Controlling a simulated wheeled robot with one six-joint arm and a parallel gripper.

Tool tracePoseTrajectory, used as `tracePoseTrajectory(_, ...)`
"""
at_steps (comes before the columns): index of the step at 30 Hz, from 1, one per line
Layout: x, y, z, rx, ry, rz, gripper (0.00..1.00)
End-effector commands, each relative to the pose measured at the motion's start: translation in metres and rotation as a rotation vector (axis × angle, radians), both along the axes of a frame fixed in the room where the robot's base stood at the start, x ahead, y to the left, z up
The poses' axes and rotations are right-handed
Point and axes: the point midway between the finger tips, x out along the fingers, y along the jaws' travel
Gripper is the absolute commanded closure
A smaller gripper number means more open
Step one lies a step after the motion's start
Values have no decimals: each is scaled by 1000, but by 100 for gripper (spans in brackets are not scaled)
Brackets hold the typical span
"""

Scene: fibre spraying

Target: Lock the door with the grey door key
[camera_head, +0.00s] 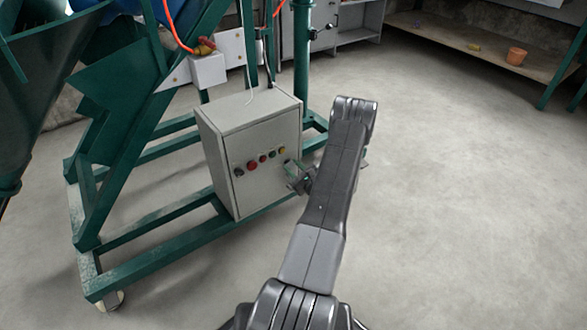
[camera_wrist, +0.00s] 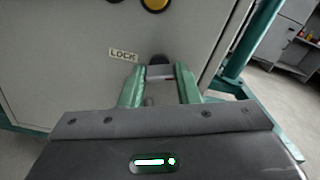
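The pale grey control box (camera_head: 245,195) stands on the green frame, its door facing me. In the wrist view, a "LOCK" label (camera_wrist: 124,54) is on the door, left of a dark round lock (camera_wrist: 158,60). My gripper (camera_wrist: 160,78) has two green fingers with a small grey piece, seemingly the grey door key (camera_wrist: 160,71), spanning between them. The key's far end is at the lock; how deep it sits is hidden. In the head view my gripper (camera_head: 291,172) is at the door's right side, partly behind my arm.
Several coloured knobs and buttons (camera_head: 262,158) line the door; a yellow one (camera_wrist: 155,4) is above the lock. Green frame beams (camera_head: 160,245) surround the box. Open concrete floor lies to the right, with a shelf and orange pot (camera_head: 516,56) at the back.

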Motion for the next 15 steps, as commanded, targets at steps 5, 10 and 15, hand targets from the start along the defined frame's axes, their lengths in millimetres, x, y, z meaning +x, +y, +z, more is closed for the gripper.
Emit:
tracePoseTrajectory(5, 0, 0, -1, -6, -4, 1, 94)
tracePoseTrajectory(10, 0, 0, -3, -41, -29, 1, 94)
tracePoseTrajectory(15, 0, 0, -4, -119, -87, 1, 94)
